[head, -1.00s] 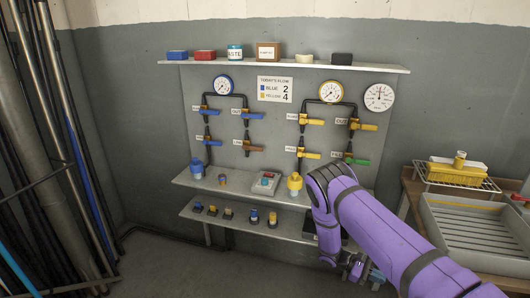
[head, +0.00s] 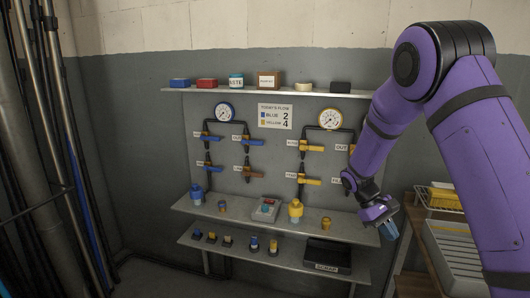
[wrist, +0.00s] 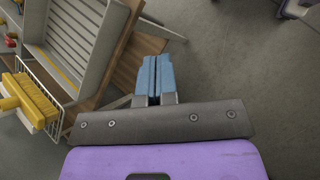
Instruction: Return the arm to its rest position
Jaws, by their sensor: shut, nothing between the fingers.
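My gripper (head: 389,231) hangs at the end of my purple arm, at the right of the head view, pointing down in front of the right end of the shelves. In the wrist view its blue fingers (wrist: 154,76) lie together with nothing between them, over the floor beside a wooden bench. The gripper is apart from the panel and the bench. My arm is raised, bent at the top right of the head view.
The valve panel (head: 230,172) has blue and yellow valve handles and two gauges. Below are an upper shelf (head: 240,213) with fittings and a lower shelf with several small fittings and a black tray (head: 327,254). A wooden bench (wrist: 130,60) with a grey tray stands right. Pipes line the left wall.

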